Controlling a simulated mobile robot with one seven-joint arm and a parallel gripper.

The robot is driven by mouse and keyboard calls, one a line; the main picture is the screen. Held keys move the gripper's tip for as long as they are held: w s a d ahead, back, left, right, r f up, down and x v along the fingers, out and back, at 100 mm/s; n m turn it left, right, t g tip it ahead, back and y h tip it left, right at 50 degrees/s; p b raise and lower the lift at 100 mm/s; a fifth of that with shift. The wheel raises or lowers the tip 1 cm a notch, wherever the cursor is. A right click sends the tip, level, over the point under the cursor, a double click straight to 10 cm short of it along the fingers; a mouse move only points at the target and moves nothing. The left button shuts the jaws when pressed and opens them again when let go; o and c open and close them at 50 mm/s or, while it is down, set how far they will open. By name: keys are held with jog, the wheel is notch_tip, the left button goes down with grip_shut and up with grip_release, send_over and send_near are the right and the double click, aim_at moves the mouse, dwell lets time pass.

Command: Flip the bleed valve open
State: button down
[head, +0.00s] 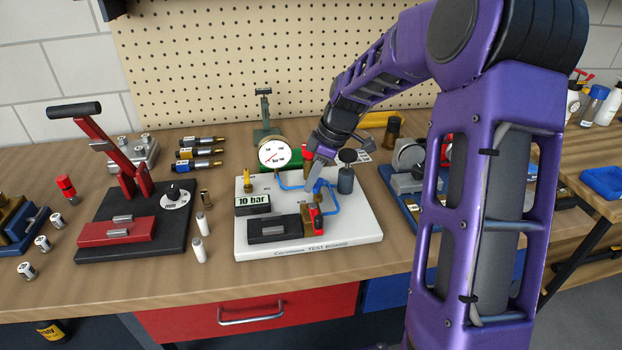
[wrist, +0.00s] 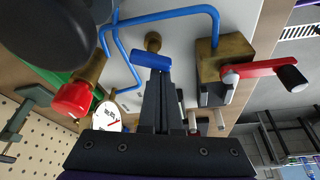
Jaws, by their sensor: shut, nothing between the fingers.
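The white test board (head: 350,237) lies on the bench. A small valve with a blue lever (head: 322,184) and a brass body stands on it near the middle; no label on it can be read, so I cannot tell for sure that it is the bleed valve. In the wrist view the blue lever (wrist: 151,60) lies across the fingertips, its brass part (wrist: 153,41) just beyond. My gripper (wrist: 156,76) is shut and empty, its tips at or touching the lever; the exact contact is unclear. In the head view my gripper (head: 314,184) reaches down onto the board.
A brass block with a red lever (wrist: 252,69) stands beside my fingers; it is also at the board's front (head: 317,218). A red knob (wrist: 72,98), a gauge (head: 273,154) and a dark round-topped pump (head: 346,178) are close. Blue tubing (head: 334,210) runs around the lever.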

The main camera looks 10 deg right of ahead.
jog(key=shift+s+d+n+g+p, duration=0.15)
jog(key=shift+n+g+p, duration=0.25)
jog(key=shift+n, duration=1)
jog(key=shift+w+d+p, duration=0.3)
jog(key=shift+w+d, duration=0.15)
jog(key=shift+d, duration=0.3)
jog(key=a, duration=0.3)
jog(key=a+r, duration=0.1)
jog(key=shift+w+a+r, duration=0.1)
jog(key=shift+w+a, duration=0.1)
jog(key=shift+w, duration=0.1)
jog(key=p+v, duration=0.1)
jog(key=v, duration=0.7)
jog(key=shift+r, duration=0.4)
jog(key=shift+s+d, duration=0.1)
